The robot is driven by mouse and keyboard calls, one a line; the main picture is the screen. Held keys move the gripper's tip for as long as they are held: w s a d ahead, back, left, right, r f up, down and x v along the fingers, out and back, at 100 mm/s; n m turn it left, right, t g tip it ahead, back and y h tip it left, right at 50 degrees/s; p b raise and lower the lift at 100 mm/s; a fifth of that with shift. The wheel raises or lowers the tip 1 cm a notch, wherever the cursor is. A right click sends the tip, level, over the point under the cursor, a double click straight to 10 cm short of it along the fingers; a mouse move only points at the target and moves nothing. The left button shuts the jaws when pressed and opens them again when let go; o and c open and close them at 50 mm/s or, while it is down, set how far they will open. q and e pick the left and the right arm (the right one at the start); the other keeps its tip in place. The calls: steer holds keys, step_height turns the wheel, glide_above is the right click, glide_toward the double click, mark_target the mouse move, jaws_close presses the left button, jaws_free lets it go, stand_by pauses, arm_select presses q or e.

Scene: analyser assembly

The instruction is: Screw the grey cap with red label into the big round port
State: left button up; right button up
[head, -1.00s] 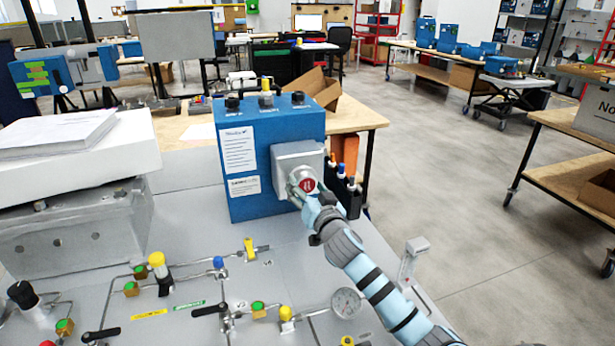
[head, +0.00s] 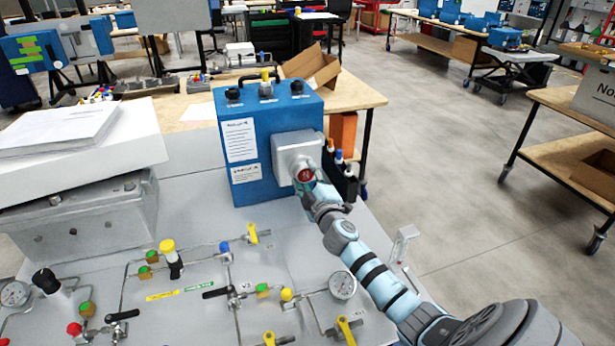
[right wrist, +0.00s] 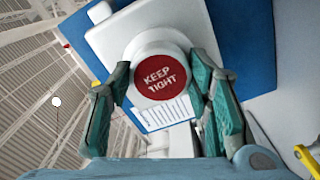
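The grey cap with its red label (right wrist: 160,78), which reads "KEEP TIGHT", faces the right wrist camera. In the head view, the red label (head: 305,175) shows at the front of the light grey housing (head: 297,148) on the blue analyser (head: 267,190). The big round port is hidden behind the cap, so I cannot tell how deep the cap sits. My right gripper (right wrist: 159,82) has one finger on each side of the cap, and the fingertips appear to touch its rim. It also shows at the housing in the head view (head: 307,180). My left gripper is in neither view.
A panel with tubing, valves and gauges (head: 342,285) lies in front of the analyser. Bottles in a dark holder (head: 343,180) stand close right of the housing. An open cardboard box (head: 312,68) is behind.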

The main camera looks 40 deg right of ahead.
steer(key=shift+f, duration=0.1)
steer(key=c, duration=0.5)
steer(key=shift+f+m+b, duration=0.1)
steer(key=shift+m+b, duration=0.4)
steer(key=shift+m, duration=0.2)
steer(key=m+b, duration=0.3)
steer(key=m, duration=0.2)
steer(key=shift+f+m, duration=0.1)
steer(key=shift+m, duration=0.3)
steer(key=m+b, duration=0.3)
steer(key=m, duration=0.1)
steer(key=m+b, duration=0.3)
steer(key=m, duration=0.3)
steer(key=shift+w+m, duration=0.1)
steer(key=shift+m, duration=0.3)
steer(key=m+b, duration=0.2)
steer(key=m, duration=0.1)
steer(key=shift+a+m, duration=0.1)
steer(key=shift+m, duration=0.3)
steer(key=shift+m+b, duration=0.3)
steer(key=shift+m, duration=0.9)
steer(key=o, duration=1.4)
steer(key=shift+r, duration=0.2)
steer(key=shift+c, duration=0.2)
